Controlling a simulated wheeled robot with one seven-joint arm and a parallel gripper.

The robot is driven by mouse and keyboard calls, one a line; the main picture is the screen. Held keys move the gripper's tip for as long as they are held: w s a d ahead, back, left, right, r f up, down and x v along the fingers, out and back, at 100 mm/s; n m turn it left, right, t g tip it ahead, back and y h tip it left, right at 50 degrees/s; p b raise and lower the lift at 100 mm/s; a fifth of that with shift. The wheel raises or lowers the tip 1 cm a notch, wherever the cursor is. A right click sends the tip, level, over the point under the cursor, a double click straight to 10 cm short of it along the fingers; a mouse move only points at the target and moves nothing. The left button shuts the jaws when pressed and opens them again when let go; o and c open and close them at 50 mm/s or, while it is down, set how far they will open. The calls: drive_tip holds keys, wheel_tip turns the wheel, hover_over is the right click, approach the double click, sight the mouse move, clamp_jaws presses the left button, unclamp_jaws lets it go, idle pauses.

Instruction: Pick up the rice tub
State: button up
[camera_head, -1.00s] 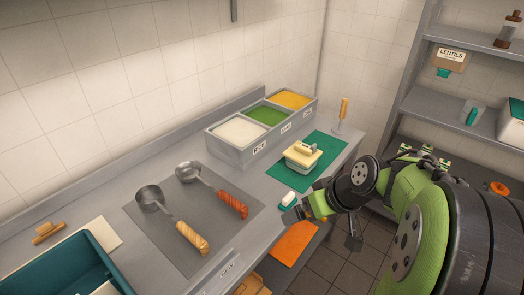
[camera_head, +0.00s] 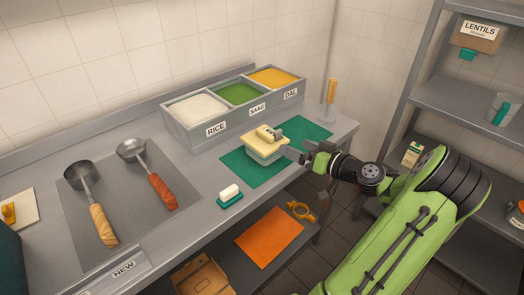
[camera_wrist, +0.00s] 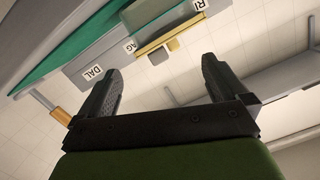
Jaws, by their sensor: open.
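A small tub (camera_head: 264,148) with a pale yellow lid stands on a green mat on the steel counter. A yellow block-like piece with a small dark-marked label, too small to read, lies on the lid. Behind it is a steel holder with a compartment labelled RICE (camera_head: 198,108), filled with white food. My gripper (camera_head: 314,158) is open and empty, just right of the tub and apart from it. In the wrist view the fingers (camera_wrist: 158,78) are spread, with the tub's yellow lid (camera_wrist: 168,37) beyond them, seen tilted and upside down.
Green SAAG (camera_head: 239,93) and yellow DAL (camera_head: 273,78) compartments adjoin the rice one. A white block on a green base (camera_head: 229,196) sits near the front edge. Two ladles (camera_head: 150,176) lie on a grey mat at left. Shelving (camera_head: 470,70) stands at right.

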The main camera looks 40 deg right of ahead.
sight(278, 138)
drive_tip(key=w, duration=0.3)
drive_tip(key=w+f, duration=0.1)
drive_tip(key=w, duration=0.5)
drive_tip(key=shift+w+a+f+b, duration=0.15)
drive_tip(key=shift+w+a+b, duration=0.05)
drive_tip(key=shift+w+b, duration=0.15)
drive_tip(key=shift+s, duration=0.15)
clamp_jaws()
